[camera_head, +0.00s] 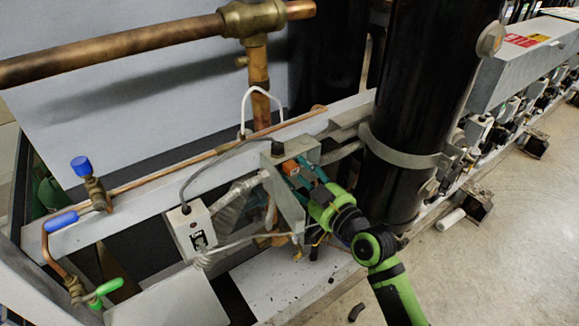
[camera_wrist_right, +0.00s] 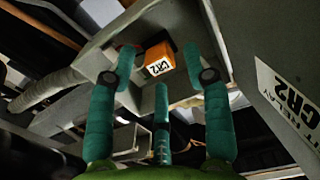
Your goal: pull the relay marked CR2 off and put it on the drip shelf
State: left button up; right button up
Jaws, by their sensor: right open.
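The CR2 relay is a small orange block (camera_wrist_right: 159,56) with a white CR2 label, seated inside an open grey control box in the right wrist view. In the head view the orange relay (camera_head: 290,167) shows at the box's open face. My right gripper (camera_head: 312,187), with teal fingers, is open at that face. In the wrist view two fingers stand left and right of the relay and a third is below it; I see no grip on it. A pale, speckled flat ledge (camera_head: 283,284) below the box may be the drip shelf. My left gripper is out of view.
The grey box (camera_head: 292,207) has walls close around the fingers. A grey plate marked CR2 (camera_wrist_right: 290,97) is at right in the wrist view. A black cylinder (camera_head: 415,80) stands right of the box. A white switch box (camera_head: 190,230) and conduits are at left.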

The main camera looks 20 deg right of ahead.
aim_at(295, 172)
jog(key=shift+x, duration=1.25)
jog(key=shift+d, duration=0.1)
dwell(0.4)
grip_shut()
jog(key=shift+p+v, duration=0.8)
jog(key=shift+v, duration=2.2)
